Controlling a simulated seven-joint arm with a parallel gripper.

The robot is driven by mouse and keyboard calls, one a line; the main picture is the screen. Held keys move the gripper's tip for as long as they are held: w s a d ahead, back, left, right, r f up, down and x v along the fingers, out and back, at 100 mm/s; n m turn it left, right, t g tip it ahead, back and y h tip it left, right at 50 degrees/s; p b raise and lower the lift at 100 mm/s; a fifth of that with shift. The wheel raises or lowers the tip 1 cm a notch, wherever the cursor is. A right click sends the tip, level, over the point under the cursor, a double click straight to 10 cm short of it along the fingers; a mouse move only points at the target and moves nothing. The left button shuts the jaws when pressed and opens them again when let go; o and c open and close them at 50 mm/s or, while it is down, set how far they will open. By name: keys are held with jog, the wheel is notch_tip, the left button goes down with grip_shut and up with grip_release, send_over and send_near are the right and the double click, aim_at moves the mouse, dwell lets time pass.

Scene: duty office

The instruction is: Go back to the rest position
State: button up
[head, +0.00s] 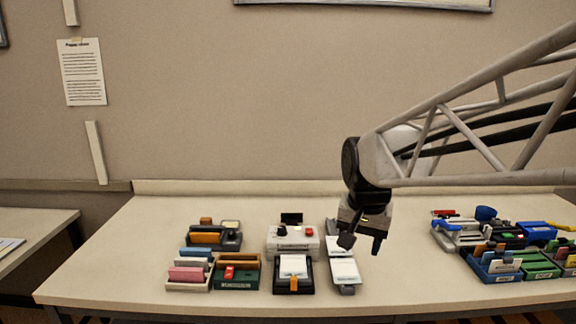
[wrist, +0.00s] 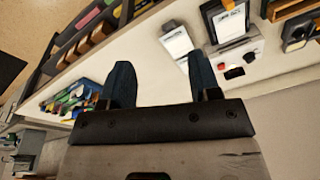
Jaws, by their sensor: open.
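My gripper (head: 360,243) hangs from the arm above the desk, near the grey holder with white cards (head: 343,272) in the head view. Its two dark fingers point down and stand apart with nothing between them. In the wrist view the fingers of my gripper (wrist: 163,82) are also spread and empty, with bare desk top behind them. The desk (head: 385,288) is pale and runs along the wall.
Left of my gripper stand a white box with a red button (head: 292,241), a black card holder (head: 293,275), a green box (head: 236,278) and a tray with a pink block (head: 188,277). Several coloured trays, one blue (head: 495,268), fill the right end. Bare desk lies between.

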jog(key=s+d+f+n, duration=0.2)
jog(key=s, duration=0.7)
jog(key=s+d+f+n, duration=0.1)
jog(key=s+d+f, duration=0.1)
jog(key=s, duration=0.8)
jog(key=shift+f+n+t, duration=0.4)
jog(key=shift+f, duration=0.15)
